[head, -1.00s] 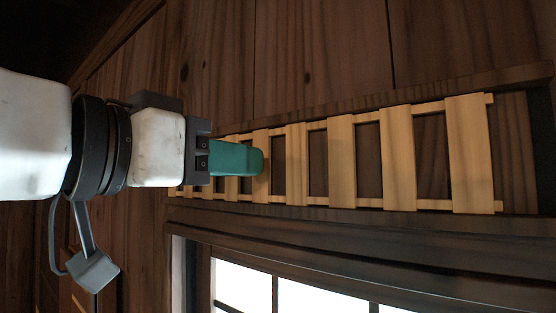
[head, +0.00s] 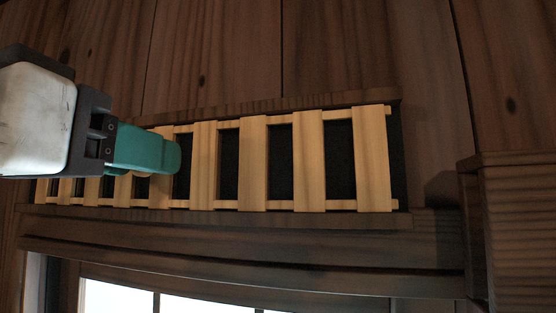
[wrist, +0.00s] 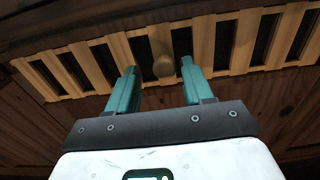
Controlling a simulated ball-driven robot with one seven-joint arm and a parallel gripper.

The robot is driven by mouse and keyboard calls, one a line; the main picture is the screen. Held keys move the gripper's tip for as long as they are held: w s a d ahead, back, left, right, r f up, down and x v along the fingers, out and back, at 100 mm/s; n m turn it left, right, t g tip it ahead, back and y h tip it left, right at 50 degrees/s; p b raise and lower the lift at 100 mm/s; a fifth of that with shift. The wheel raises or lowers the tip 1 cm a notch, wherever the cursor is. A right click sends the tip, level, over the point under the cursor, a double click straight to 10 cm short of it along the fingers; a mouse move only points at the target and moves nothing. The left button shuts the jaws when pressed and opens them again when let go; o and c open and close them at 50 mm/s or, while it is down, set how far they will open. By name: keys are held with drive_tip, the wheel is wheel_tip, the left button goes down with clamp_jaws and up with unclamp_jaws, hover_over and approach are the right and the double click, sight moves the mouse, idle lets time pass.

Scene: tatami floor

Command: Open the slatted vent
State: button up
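The slatted vent (head: 252,162) is a light wood lattice of upright slats in a dark wood frame above a window. Its gaps show dark, and only a narrow dark strip lies between its right end slat and the frame's right end. In the wrist view the vent (wrist: 222,45) runs across the top, with a round wooden knob (wrist: 162,65) on it. My gripper (wrist: 159,67) is open, its two teal fingers on either side of the knob with visible space to each. In the head view my gripper (head: 172,156) is at the vent's left part and hides the knob.
A bright window (head: 118,299) is below the vent, under a dark wood beam (head: 240,250). A dark wood post (head: 515,230) stands out at the right. Plank wall (head: 340,50) surrounds the vent.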

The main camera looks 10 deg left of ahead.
drive_tip(key=s+b, duration=0.3)
drive_tip(key=s, duration=0.7)
drive_tip(key=shift+s+a, duration=0.4)
drive_tip(key=shift+a, duration=0.05)
